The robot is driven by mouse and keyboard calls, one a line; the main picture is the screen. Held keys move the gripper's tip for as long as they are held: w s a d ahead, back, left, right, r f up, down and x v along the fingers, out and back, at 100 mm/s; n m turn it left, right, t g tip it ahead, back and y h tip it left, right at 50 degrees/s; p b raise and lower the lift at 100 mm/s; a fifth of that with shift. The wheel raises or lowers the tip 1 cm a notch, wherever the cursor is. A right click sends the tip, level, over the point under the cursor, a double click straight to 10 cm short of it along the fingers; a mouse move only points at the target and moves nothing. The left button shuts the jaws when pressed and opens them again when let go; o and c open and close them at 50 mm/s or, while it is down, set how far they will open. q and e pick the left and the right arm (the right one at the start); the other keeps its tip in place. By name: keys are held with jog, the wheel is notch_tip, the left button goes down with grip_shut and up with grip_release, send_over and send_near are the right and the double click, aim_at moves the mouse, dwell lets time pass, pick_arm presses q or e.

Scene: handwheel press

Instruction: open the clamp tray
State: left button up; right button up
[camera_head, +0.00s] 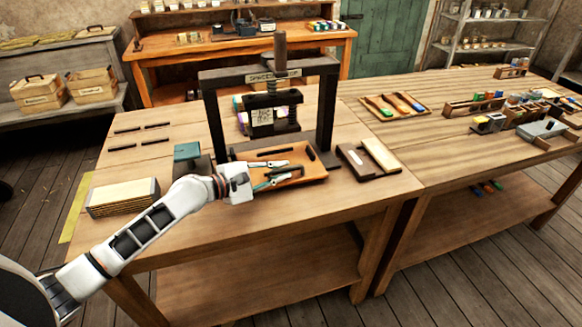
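The clamp tray (316,174) appears to be the shallow orange-brown wooden tray on the bench, in front of the handwheel press (323,110). My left arm reaches in from the lower left. My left gripper (262,184) is at the tray's left front part, over or beside the teal tools. My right gripper is not in view.
A stack of pale boards (122,197) and a green block (187,152) stand left of the tray. A small dark tray with a pale block (381,155) is to its right. Short dark bars lie at the back left. The bench front right is clear.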

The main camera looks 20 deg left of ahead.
aim_at(291, 167)
pick_arm(q)
jog(key=shift+x, duration=1.25)
jog(key=shift+w+d+f, duration=0.2)
jog(key=shift+w+d, duration=0.15)
jog(key=shift+w, duration=0.1)
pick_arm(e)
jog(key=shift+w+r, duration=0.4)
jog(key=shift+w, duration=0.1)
pick_arm(q)
grip_shut()
jog(key=shift+d, duration=0.1)
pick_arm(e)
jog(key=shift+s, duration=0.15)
